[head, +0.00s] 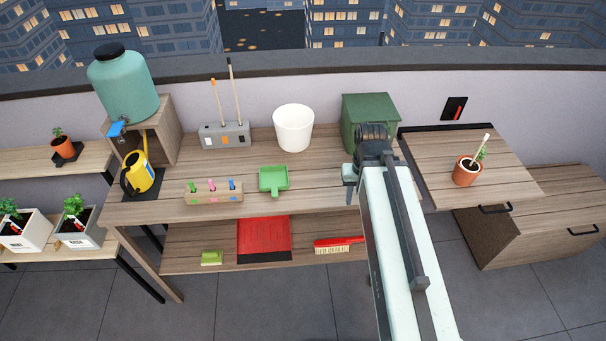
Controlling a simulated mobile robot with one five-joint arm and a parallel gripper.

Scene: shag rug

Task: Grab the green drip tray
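A small green tray-like thing (273,180) with a short handle or lip toward the front lies on the upper top of the wooden bench. It is the only green tray shape I see, and it looks rather like a scoop. My gripper (374,132) is at the far end of my pale arm, to the right of the green tray and apart from it, in front of the green box. It is dark and seen from behind, so its fingers do not show clearly.
Left of the tray is a wooden block with coloured pegs (213,190). Behind are a white pot (293,128), a grey tool holder (224,134) and a green box (369,113). A red pan (264,238) and red brush (339,245) lie on the lower shelf (190,259).

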